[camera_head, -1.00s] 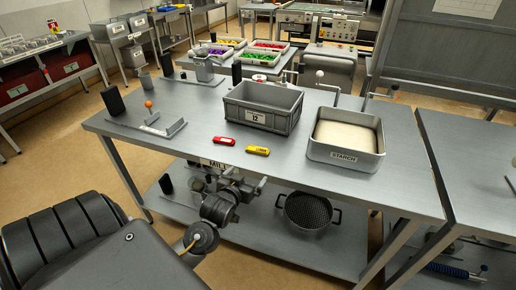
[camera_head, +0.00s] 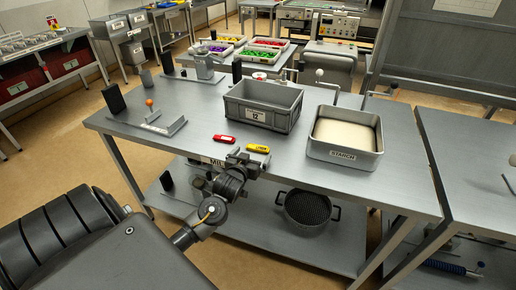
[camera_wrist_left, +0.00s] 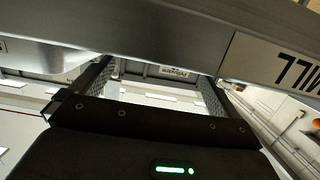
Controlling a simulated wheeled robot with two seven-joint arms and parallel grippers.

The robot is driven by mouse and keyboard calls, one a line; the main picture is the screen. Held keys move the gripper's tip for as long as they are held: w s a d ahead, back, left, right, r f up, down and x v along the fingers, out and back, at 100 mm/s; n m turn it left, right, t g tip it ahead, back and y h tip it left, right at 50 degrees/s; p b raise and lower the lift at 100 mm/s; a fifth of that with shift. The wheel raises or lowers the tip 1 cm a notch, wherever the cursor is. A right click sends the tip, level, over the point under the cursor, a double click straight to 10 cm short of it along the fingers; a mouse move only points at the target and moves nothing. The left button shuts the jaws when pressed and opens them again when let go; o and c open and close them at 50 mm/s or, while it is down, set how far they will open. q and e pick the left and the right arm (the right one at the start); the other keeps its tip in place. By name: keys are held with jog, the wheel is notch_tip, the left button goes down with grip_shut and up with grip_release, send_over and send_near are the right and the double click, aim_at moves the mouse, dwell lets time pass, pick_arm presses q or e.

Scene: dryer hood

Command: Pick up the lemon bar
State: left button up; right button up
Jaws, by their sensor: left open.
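The lemon bar is a small yellow bar (camera_head: 258,148) with dark lettering, lying on the grey worktable (camera_head: 190,125) near its front edge. A similar red bar (camera_head: 224,139) lies just left of it. My left gripper (camera_head: 248,158) is at the table's front edge, just in front of the yellow bar, and appears apart from it. In the left wrist view the fingers (camera_wrist_left: 158,78) are spread with nothing between them, and the table edge with its label crosses above them. The yellow bar is not seen there. My right gripper is not in view.
A grey crate (camera_head: 231,108) stands behind the bars. A metal tub of pale starch (camera_head: 338,158) stands to the right. An upright black block (camera_head: 114,98) and a fixture with an orange ball (camera_head: 149,103) stand at left. A pot (camera_head: 306,222) sits on the lower shelf.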

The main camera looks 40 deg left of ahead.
aim_at(256, 149)
pick_arm(q)
jog(key=p+x, duration=0.1)
jog(key=x, duration=0.3)
jog(key=shift+w+a+f, duration=0.1)
jog(key=shift+w+f, duration=0.05)
jog(key=shift+w, duration=0.05)
jog(key=shift+s, duration=0.1)
jog(key=c, duration=0.9)
jog(key=shift+r+b, duration=0.4)
jog(key=shift+r, duration=0.35)
jog(key=s+a+r, duration=0.7)
jog(key=s+r, duration=0.4)
jog(key=s, duration=0.1)
jog(key=shift+r+b, duration=0.3)
jog(key=shift+b, duration=0.1)
